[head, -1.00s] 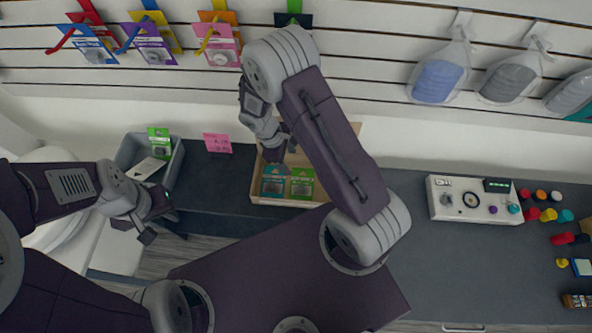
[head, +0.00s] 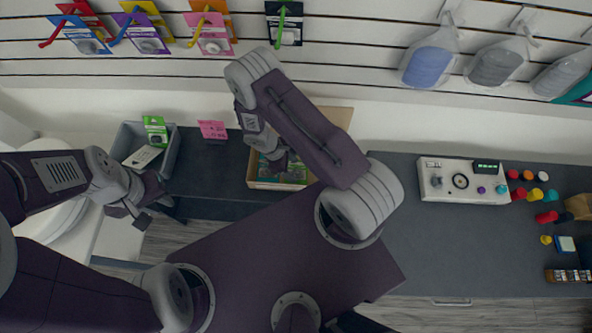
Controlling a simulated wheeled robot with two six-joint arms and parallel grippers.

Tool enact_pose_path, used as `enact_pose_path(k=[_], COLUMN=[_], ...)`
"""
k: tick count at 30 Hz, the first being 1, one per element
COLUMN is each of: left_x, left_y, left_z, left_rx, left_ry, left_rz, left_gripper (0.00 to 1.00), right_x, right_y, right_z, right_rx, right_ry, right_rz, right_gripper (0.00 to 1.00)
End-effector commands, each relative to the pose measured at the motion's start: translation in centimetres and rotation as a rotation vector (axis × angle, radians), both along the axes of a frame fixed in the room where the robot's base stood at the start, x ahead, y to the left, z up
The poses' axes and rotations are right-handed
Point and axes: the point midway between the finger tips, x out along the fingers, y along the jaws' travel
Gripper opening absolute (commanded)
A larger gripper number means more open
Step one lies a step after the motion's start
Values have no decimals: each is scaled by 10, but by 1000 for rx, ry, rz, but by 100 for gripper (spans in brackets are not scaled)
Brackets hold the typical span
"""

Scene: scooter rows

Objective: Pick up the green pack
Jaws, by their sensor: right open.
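A green pack (head: 298,174) lies in the wooden tray (head: 262,185) on the dark counter, beside a teal pack (head: 267,176). My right arm and gripper partly cover both. My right gripper (head: 279,166) is open and points down over the tray. I cannot tell how far above the packs its fingertips are. Another green pack (head: 155,130) stands in the grey bin (head: 172,158) to the left. My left gripper (head: 155,213) is open and empty, in front of that bin.
A pink card (head: 213,130) stands between bin and tray. A white control box (head: 463,181) and several coloured knobs sit on the right counter. Packs and bottles hang on the slatted wall behind. The counter (head: 440,250) in front of the control box is clear.

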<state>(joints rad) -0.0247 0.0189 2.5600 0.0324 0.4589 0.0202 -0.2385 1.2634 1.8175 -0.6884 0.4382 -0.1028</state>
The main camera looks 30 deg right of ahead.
Motion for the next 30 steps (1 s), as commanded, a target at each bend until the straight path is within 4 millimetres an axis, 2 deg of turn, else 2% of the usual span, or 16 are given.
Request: enact_pose_path(k=[4,11,18,26,30], left_x=[0,0,0,0,0], left_y=[0,0,0,0,0], left_z=[4,4,4,4,2], left_rx=[0,0,0,0,0], left_ry=[0,0,0,0,0], left_rz=[0,0,0,0,0], left_gripper=[24,24,24,24,24], right_x=[-4,-4,-4,-4,-3], right_y=[-7,-7,-7,-7,-7], right_z=[-18,-21,-20,-19,-5], right_rx=[-1,0,0,0,0], right_ry=[0,-2,-2,-2,-4], right_rz=[-1,-1,-1,0,-1], right_gripper=[60,60,0,0,0])
